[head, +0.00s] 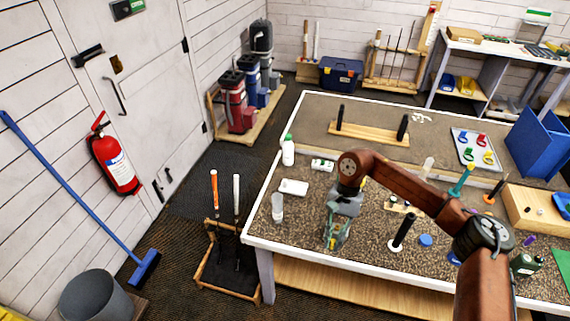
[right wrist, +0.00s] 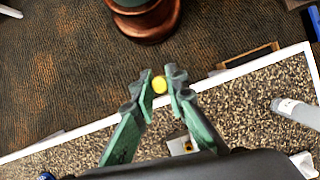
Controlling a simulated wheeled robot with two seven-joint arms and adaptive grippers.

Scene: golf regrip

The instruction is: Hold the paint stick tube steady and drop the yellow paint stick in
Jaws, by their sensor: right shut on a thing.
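My right gripper (head: 335,240) hangs fingers-down over the near left part of the workbench. In the right wrist view its two green fingers (right wrist: 160,88) are shut on a yellow round end, which looks like the yellow paint stick (right wrist: 159,84). Most of the stick's length is hidden. A clear, pale upright tube (head: 277,207), which seems to be the paint stick tube, stands near the bench's left corner, left of the gripper. It also shows at the right of the right wrist view (right wrist: 297,113), apart from the fingers. My left gripper is not in view.
On the bench (head: 262,236) are a white bottle (head: 288,151), a white box (head: 293,187), a black grip on a white base (head: 403,234) and a blue disc (head: 426,240). A club rack (head: 225,258) stands on the floor beside the bench's left end.

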